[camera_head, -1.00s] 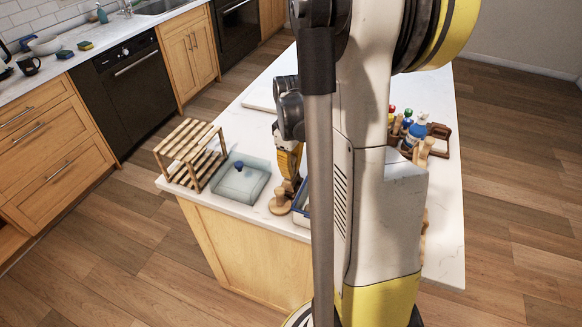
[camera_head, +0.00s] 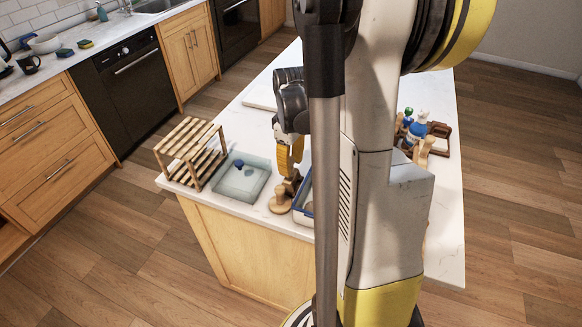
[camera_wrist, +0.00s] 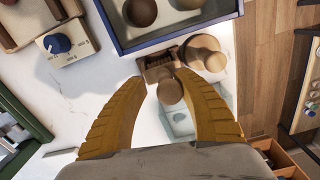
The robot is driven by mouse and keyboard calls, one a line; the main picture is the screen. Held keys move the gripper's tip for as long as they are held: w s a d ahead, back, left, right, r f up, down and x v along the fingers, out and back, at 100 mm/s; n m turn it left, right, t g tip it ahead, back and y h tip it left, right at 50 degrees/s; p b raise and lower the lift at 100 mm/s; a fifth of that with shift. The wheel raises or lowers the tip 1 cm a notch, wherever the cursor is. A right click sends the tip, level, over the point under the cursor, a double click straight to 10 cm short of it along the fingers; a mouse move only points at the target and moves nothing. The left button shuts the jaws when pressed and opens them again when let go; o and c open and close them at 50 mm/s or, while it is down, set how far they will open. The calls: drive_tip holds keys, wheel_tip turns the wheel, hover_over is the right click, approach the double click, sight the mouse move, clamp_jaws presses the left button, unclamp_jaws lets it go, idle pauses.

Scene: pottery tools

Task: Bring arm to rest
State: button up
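My gripper shows in the head view (camera_head: 289,160), pointing down above the near part of the island counter. In the wrist view my gripper's two yellow fingers (camera_wrist: 161,80) stand apart with nothing pinched between them. A brown wooden tool with a round knob (camera_wrist: 169,92) shows beyond the fingertips and seems to stand on the counter. A second, paler wooden tool with a round top (camera_wrist: 205,53) stands beside it; it also shows in the head view (camera_head: 280,203). My arm's column hides part of the counter in the head view.
A blue-rimmed tray (camera_wrist: 180,35) with round brown items lies close to the wooden tools. A clear dish (camera_head: 241,180) and a wooden slatted rack (camera_head: 189,152) stand left of the gripper. Blue-white bottles (camera_head: 416,130) stand right of my column.

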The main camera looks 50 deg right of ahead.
wheel_tip(320, 180, up, 7)
drive_tip(key=shift+s+f, duration=0.1)
drive_tip(key=shift+f, duration=0.1)
drive_tip(key=shift+a, duration=0.1)
